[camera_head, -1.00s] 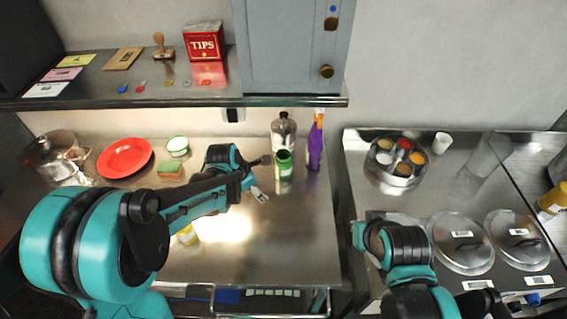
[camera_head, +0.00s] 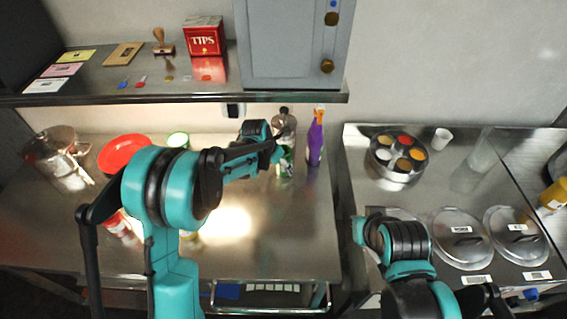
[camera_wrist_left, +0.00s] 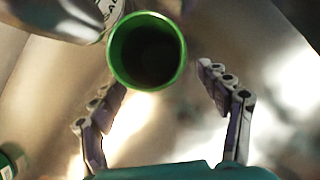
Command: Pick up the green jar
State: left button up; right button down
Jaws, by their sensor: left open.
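The green jar (camera_head: 287,168) stands on the metal counter, partly hidden behind my left gripper (camera_head: 278,152) in the head view. In the left wrist view, the jar (camera_wrist_left: 147,50) shows from above as an open green rim with a dark inside. My left gripper (camera_wrist_left: 160,88) is open there, one finger to each side of the near part of the jar. The fingers look apart from the jar, with nothing between the pads. My right arm comes in at the lower right of the head view, but its gripper does not show.
A grey metal bottle (camera_head: 284,124) stands close behind the jar, and a purple spray bottle (camera_head: 315,140) close to its right. A red plate (camera_head: 124,153) and a steel pot (camera_head: 57,160) sit at left. A shelf (camera_head: 290,94) overhangs the back.

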pick_arm(q)
jog(key=shift+w+d+f, duration=0.2)
jog(key=shift+w+d, duration=0.7)
jog(key=shift+w, duration=0.25)
jog(key=shift+w+f, duration=0.1)
jog(key=shift+f, duration=0.3)
jog(key=c, duration=1.6)
jog(key=shift+r, duration=0.1)
